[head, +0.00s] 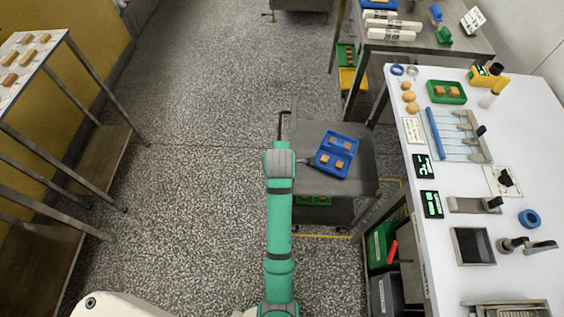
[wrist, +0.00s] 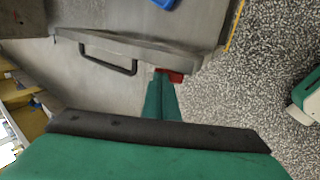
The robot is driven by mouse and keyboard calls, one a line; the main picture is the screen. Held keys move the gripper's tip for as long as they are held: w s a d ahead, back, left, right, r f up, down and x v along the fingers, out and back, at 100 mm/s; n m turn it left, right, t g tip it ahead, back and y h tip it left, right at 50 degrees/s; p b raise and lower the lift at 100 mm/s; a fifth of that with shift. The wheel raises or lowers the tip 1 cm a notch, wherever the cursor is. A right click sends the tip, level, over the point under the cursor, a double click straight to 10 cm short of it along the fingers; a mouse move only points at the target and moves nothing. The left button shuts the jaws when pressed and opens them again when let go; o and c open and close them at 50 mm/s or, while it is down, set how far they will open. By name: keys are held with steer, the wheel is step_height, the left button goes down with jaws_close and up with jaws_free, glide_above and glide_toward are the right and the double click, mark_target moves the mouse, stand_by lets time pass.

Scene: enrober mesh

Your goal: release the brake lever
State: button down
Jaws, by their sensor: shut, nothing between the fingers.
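A red lever (wrist: 174,75), which looks like the brake lever, shows in the wrist view low by the steel cart (wrist: 190,20). It sits at the tips of my gripper (wrist: 161,82), partly hidden behind the green fingers. The fingers are shut together with nothing between them. I cannot tell whether they touch the lever. In the head view the cart (head: 355,182) stands behind my green arm. The arm's end hides my gripper and the lever there.
The cart has a dark handle (wrist: 108,62) and carries a blue tray (head: 337,155) with several brown pieces. A white table (head: 465,180) with tools stands at the right. A rack (head: 100,155) stands at the left. Speckled floor between is clear.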

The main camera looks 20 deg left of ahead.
steer(key=shift+w, duration=0.45)
stand_by(0.5)
steer(key=shift+w, duration=0.1)
steer(key=shift+w+a, duration=0.3)
steer(key=shift+w, duration=0.2)
steer(key=shift+w+a+f, duration=0.2)
steer(key=shift+w+f, duration=0.3)
steer(key=shift+w, duration=0.25)
steer(key=shift+s, duration=0.1)
stand_by(0.9)
